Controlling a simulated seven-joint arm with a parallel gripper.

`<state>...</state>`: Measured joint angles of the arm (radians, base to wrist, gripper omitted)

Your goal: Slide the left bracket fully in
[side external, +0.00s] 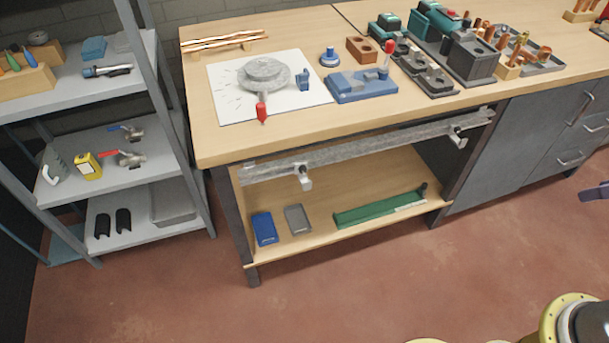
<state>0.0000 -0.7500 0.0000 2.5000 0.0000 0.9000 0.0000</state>
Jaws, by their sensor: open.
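A grey metal rail (375,147) runs along the front of the workbench, below the top's edge. The left bracket (304,178) hangs at the rail's left part, its pale end block sticking out in front of and below the rail. The right bracket (457,138) sits near the rail's right end. A small dark purple piece at the right edge looks like the tip of my gripper (594,192). It is cut off by the frame, far to the right of the left bracket, and touches nothing visible. I see nothing held.
The wooden bench top (300,137) carries a pump on a white sheet (228,100), a blue fixture (360,86) and tools. A lower shelf (295,242) holds blue, grey and green items. A grey rack (70,190) stands left.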

